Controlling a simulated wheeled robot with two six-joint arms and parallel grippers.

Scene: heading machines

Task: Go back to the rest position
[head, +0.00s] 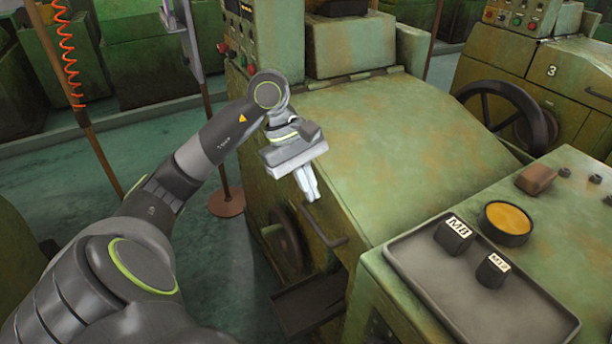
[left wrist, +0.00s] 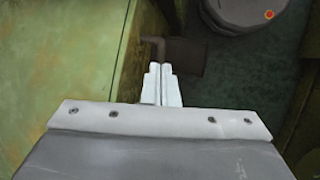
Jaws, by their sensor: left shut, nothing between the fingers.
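My left gripper (head: 309,186) is shut and empty. In the head view it hangs in the air at the near left side of the green machine (head: 385,135), in front of its sloped cover. In the left wrist view its two fingers (left wrist: 162,84) are pressed together, with the machine's green side to the left and the dark floor beyond. My right gripper shows in neither view.
A grey tray (head: 437,285) at the lower right holds two dark blocks labelled M8 (head: 454,235) and, less clearly, M12 (head: 492,270). Beside it are a yellow-topped round container (head: 507,222) and a brown block (head: 536,179). A handwheel (head: 287,240) and handle (head: 325,230) jut out below my gripper.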

